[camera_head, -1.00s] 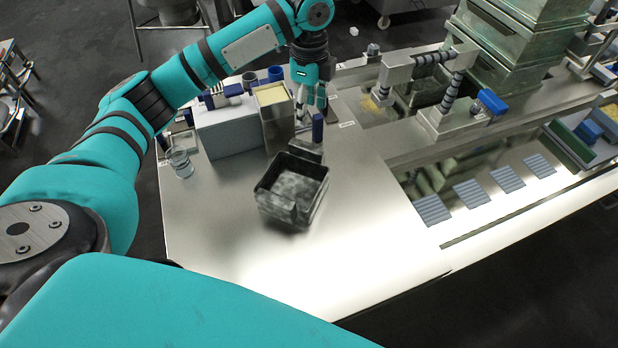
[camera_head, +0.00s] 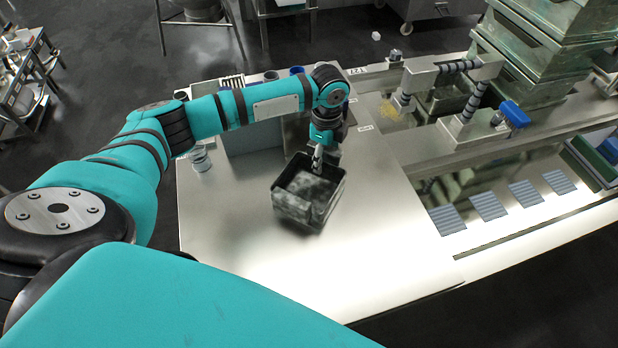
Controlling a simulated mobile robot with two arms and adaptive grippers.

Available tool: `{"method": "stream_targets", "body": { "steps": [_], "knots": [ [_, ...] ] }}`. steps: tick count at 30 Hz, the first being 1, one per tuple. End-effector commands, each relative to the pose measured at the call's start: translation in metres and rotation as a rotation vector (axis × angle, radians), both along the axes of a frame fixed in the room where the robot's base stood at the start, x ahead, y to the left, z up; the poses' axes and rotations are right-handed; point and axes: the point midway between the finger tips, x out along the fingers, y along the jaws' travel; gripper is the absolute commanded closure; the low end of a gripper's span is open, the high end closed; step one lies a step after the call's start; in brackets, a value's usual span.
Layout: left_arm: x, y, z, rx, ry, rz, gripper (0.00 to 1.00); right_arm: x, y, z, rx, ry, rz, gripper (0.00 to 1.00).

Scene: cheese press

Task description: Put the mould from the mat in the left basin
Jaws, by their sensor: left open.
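A dark, open-topped square box (camera_head: 296,209), which looks like the mould, stands on the steel worktop left of the press. No mat shows under it. My left gripper (camera_head: 318,163) is open and points down at the box's back rim, right of its middle. I cannot tell whether the fingers touch the rim or straddle it. My right gripper is out of view. I cannot make out for sure which recess is the left basin.
A clear glass (camera_head: 201,160) stands at the worktop's back left. A pale block (camera_head: 255,137) is partly behind my arm. A steel frame with ribbed rods (camera_head: 470,104), a blue-topped part (camera_head: 515,114), several striped pads (camera_head: 488,206) and stacked green crates (camera_head: 545,60) are on the right. The front worktop is clear.

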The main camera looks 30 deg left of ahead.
Motion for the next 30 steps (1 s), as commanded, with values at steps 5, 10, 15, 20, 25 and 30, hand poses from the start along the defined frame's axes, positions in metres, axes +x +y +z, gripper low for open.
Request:
{"method": "stream_targets", "body": {
  "steps": [5, 10, 15, 20, 25, 30],
  "knots": [
    [0.0, -0.0004, -0.0112, 0.0, -0.001, -0.002, 0.46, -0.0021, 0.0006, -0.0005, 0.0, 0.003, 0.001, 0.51],
    [0.0, -0.0004, -0.011, 0.0, -0.001, -0.002, 0.46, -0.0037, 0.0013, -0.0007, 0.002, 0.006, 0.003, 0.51],
    [0.0, -0.0003, -0.0107, 0.0, -0.001, -0.002, 0.67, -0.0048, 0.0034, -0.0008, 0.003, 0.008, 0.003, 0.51],
    [0.0, -0.0003, -0.0106, 0.0, -0.001, -0.001, 0.88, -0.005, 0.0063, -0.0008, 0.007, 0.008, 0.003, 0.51],
    [0.0001, -0.0002, -0.0104, 0.0, -0.001, -0.001, 1.0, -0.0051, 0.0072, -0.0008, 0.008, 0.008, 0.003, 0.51],
    [0.0005, -0.0003, -0.0094, 0.0, -0.002, -0.001, 1.0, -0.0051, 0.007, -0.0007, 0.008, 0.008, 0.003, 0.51]
  ]
}}
